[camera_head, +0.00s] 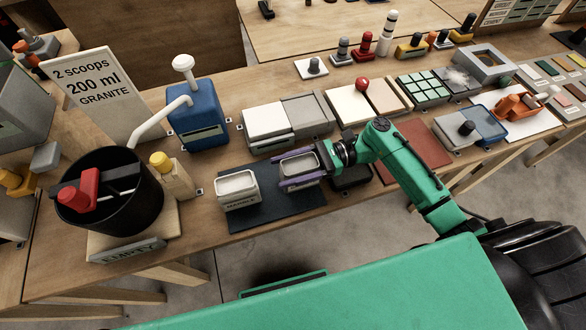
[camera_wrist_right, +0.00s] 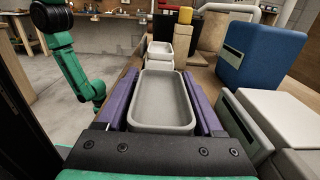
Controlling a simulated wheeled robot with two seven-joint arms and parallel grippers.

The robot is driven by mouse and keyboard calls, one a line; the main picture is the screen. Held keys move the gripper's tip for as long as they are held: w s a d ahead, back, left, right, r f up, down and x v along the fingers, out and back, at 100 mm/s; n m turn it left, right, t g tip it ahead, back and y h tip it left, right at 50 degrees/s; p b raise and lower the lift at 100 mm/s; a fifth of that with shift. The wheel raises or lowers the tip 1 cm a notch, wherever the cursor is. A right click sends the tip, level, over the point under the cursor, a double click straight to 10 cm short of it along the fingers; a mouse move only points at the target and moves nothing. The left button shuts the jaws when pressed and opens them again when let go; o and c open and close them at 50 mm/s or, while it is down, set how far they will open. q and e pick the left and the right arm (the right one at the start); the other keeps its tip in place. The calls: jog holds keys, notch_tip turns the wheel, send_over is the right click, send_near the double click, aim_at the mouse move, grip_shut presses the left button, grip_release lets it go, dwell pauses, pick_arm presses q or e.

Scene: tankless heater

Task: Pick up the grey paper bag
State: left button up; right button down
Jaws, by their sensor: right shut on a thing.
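The grey paper bag (camera_head: 300,167) looks like an open-topped, box-shaped container with a pale inside. It stands upright at the right part of a dark mat (camera_head: 262,217). My right gripper (camera_head: 300,172) has its purple fingers along two opposite sides of it, shut on it. In the right wrist view the bag (camera_wrist_right: 162,101) sits between the purple fingers. I cannot tell whether its base is clear of the mat. A similar bag with a dark label (camera_head: 238,190) stands to its left, apart from it. My left gripper is not in view.
A black bucket (camera_head: 125,212) with a red-handled tool stands at the left. Behind the mat are a blue pump container (camera_head: 198,118) and white and grey boxes (camera_head: 268,122). A dark block (camera_head: 352,178) lies close to the right gripper. The mat's front is clear.

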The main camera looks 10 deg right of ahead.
notch_tip(320, 180, up, 20)
jog(key=shift+p, duration=0.35)
dwell(0.4)
